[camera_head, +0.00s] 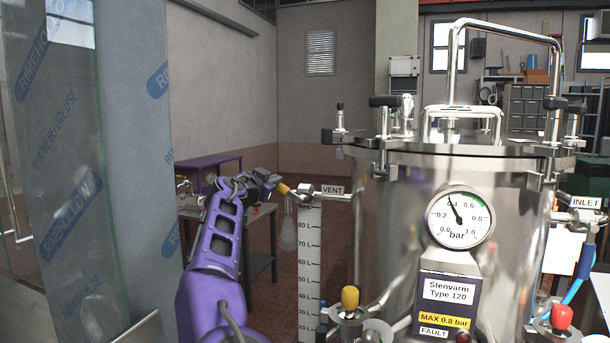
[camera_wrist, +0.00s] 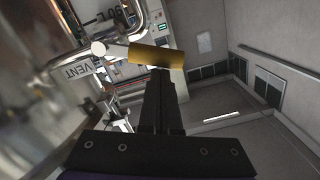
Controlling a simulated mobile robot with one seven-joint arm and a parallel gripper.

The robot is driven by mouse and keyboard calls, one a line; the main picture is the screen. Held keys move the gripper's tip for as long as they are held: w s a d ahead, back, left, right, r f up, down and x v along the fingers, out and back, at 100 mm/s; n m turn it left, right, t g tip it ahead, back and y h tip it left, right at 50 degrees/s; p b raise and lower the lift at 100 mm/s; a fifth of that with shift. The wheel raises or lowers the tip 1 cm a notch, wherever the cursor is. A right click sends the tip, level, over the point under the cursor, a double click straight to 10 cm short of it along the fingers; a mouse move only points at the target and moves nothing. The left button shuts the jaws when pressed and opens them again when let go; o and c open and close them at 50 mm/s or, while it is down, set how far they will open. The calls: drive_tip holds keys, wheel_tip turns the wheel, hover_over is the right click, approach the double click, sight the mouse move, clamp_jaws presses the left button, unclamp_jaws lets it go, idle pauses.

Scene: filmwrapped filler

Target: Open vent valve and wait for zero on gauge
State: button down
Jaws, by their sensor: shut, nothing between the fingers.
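The vent valve has a yellow handle (camera_head: 284,189) at the end of a thin pipe, beside the VENT label (camera_head: 332,190) on the steel vessel's left. My gripper (camera_head: 274,182) is at this handle, its fingers shut with nothing between them. In the wrist view, the yellow handle (camera_wrist: 157,55) lies across the tips of my gripper (camera_wrist: 160,72); I cannot tell whether they touch. The VENT label (camera_wrist: 76,71) is left of it. The round gauge (camera_head: 460,217) on the vessel front has its needle near 0.4 bar. A faint pale haze shows below the valve.
The steel vessel (camera_head: 400,235) fills the right side, with clamp knobs on its lid. A level scale (camera_head: 309,265) stands below the vent pipe. A film-wrapped panel (camera_head: 105,150) stands left of my arm.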

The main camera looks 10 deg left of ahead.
drive_tip(key=shift+w+a+f+n, duration=0.1)
drive_tip(key=shift+a+f+n, duration=0.35)
drive_tip(key=shift+f+n, duration=0.5)
drive_tip(key=shift+w+a+f+n, duration=0.1)
drive_tip(key=shift+a+f+n, duration=0.4)
drive_tip(key=shift+n, duration=0.85)
drive_tip(key=shift+d, duration=0.1)
